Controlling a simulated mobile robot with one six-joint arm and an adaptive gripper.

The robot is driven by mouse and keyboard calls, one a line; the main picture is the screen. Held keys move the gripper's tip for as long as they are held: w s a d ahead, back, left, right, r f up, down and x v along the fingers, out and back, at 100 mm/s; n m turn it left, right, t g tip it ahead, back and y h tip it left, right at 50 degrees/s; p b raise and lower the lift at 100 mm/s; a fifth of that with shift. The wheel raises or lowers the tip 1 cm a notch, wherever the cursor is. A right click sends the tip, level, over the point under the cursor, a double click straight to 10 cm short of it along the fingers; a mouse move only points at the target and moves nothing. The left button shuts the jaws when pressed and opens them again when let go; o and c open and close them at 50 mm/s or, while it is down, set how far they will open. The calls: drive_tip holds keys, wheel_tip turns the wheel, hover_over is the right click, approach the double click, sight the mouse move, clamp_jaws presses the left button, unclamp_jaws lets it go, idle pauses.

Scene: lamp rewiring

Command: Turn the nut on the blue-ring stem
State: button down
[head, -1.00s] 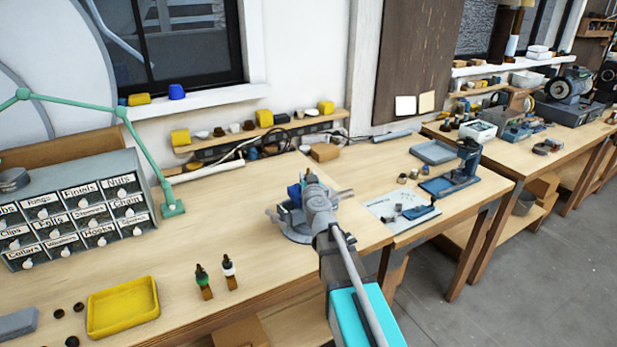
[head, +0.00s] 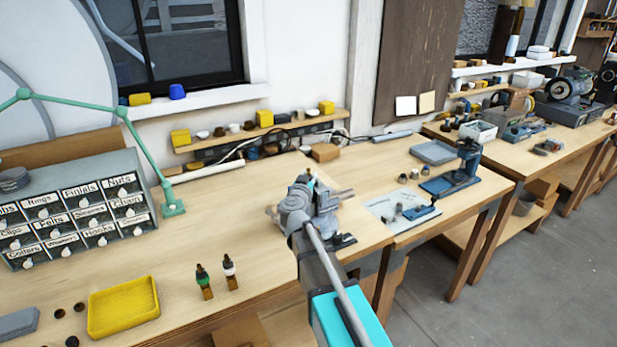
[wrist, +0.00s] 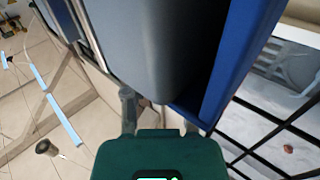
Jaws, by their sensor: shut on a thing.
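My gripper (head: 316,188) is at the grey bench vise (head: 272,213) near the front edge of the table. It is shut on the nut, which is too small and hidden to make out. The blue-ring stem and its ring cannot be told apart behind my wrist. A small teal and orange spot shows at the top of the gripper. In the wrist view, a large grey and blue body fills the upper middle, close in front of my gripper (wrist: 158,118).
Two dropper bottles (head: 204,280) and a yellow tray (head: 123,307) stand at the left front. A labelled drawer cabinet (head: 70,215) and a green lamp arm (head: 140,145) are farther left. A pale mat (head: 385,207) and a blue press (head: 465,170) are to the right. The table's middle left is clear.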

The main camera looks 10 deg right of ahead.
idle(0.3)
drive_tip(key=shift+c, duration=1.9)
unclamp_jaws()
drive_tip(key=v, duration=1.2)
